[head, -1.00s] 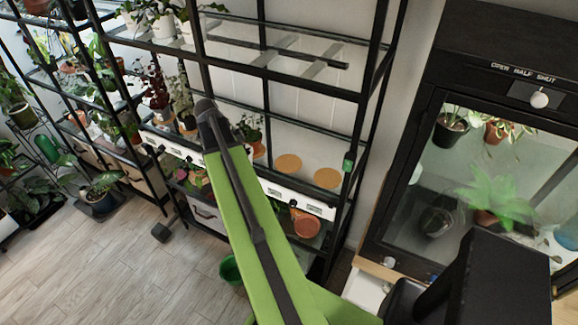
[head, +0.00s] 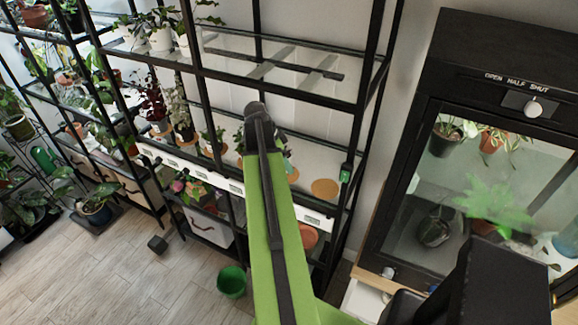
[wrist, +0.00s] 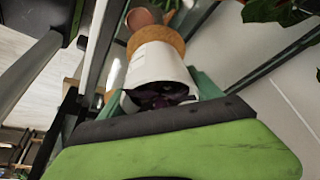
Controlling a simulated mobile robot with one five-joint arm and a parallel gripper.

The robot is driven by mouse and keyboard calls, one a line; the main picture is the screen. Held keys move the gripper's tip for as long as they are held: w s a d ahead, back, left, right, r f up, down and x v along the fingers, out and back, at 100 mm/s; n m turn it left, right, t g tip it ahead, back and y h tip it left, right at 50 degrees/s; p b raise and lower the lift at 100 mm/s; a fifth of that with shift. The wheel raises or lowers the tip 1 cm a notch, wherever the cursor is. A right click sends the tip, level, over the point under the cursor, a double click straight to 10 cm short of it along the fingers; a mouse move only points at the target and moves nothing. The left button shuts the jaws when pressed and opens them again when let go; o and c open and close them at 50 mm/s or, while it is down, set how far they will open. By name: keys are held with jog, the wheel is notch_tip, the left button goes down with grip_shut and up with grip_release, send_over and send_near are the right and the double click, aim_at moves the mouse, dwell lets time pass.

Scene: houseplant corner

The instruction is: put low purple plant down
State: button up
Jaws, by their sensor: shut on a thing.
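My gripper (wrist: 160,92) is shut on a white pot (wrist: 158,68). Small dark purple leaves (wrist: 160,96) show at the pot's near end in the wrist view, partly hidden by my gripper. The pot looks tilted in that view. A round cork mat (wrist: 158,38) lies just beyond the pot; whether the pot touches it I cannot tell. In the head view my arm reaches into the shelf rack and hides the pot. A bare cork mat (head: 325,189) lies on the middle shelf, right of my arm.
Potted plants (head: 183,120) stand on the same shelf to the left. Black rack posts (head: 362,110) flank the opening. A terracotta pot (wrist: 143,18) shows beyond the mat. A green bucket (head: 232,281) stands on the floor. A glass cabinet (head: 480,190) is at right.

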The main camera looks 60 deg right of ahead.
jog(key=shift+s+d, duration=0.2)
jog(key=shift+d, duration=0.05)
jog(key=b+x, duration=0.4)
jog(key=shift+w+a+f, duration=0.15)
jog(key=shift+w+a, duration=0.1)
jog(key=shift+a, duration=0.05)
jog(key=shift+r, duration=0.25)
jog(key=shift+f, duration=0.15)
jog(key=o, duration=1.7)
